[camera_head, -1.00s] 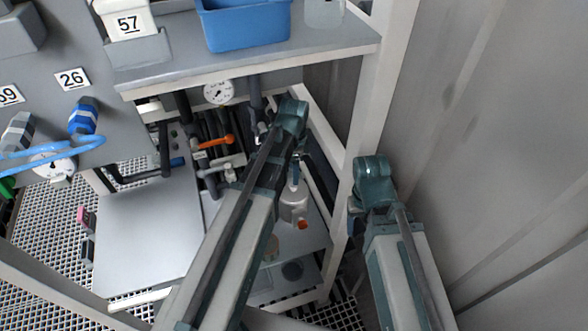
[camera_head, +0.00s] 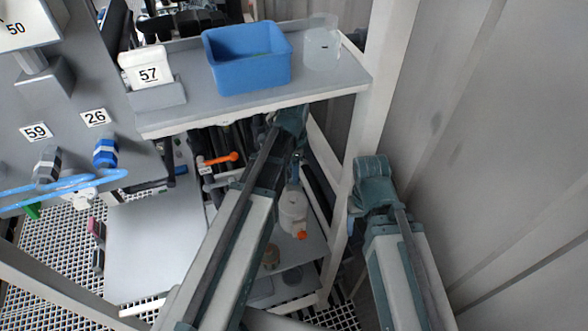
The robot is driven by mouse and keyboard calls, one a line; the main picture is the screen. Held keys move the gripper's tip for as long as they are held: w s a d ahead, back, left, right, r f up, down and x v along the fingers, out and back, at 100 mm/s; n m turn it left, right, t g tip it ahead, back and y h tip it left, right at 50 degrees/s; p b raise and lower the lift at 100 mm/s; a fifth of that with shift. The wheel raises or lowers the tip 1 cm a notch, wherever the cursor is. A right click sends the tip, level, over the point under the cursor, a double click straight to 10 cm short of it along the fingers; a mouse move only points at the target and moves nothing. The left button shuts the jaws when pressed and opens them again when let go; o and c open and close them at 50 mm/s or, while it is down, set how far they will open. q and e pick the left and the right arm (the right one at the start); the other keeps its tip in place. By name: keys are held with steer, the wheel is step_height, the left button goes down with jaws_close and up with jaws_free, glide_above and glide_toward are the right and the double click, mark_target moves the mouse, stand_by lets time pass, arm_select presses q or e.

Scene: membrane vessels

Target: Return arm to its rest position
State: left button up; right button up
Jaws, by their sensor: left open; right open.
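My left arm reaches up from the bottom middle, and its teal upper joint (camera_head: 290,120) is just below the shelf's front edge. My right arm stands at the right, with its teal joint (camera_head: 373,182) beside the pale frame post. Both arms look bent away from me at these joints. I cannot make out the fingers of either gripper; they are hidden behind the arms or the frame. I see nothing held by either arm.
A shelf (camera_head: 200,112) carries a blue bin (camera_head: 248,75) and a clear vessel (camera_head: 322,48). Below it are an orange-handled valve (camera_head: 222,159) and a white vessel (camera_head: 292,212). A pale post (camera_head: 352,150) stands between the arms. A grey wall (camera_head: 500,150) bounds the right.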

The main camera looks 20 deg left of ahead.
arm_select(q)
steer(key=s+d+f+n+y+b, duration=0.1)
steer(key=s+d+f+n+b, duration=0.8)
steer(key=s, duration=0.5)
step_height(320, 180, down, 2)
steer(key=d+b, duration=0.1)
steer(key=b, duration=0.1)
steer(key=shift+s+d+f+n+b, duration=0.15)
steer(key=shift+s+f+n+b, duration=0.05)
steer(key=shift+f+n+b, duration=0.1)
steer(key=shift+s, duration=0.1)
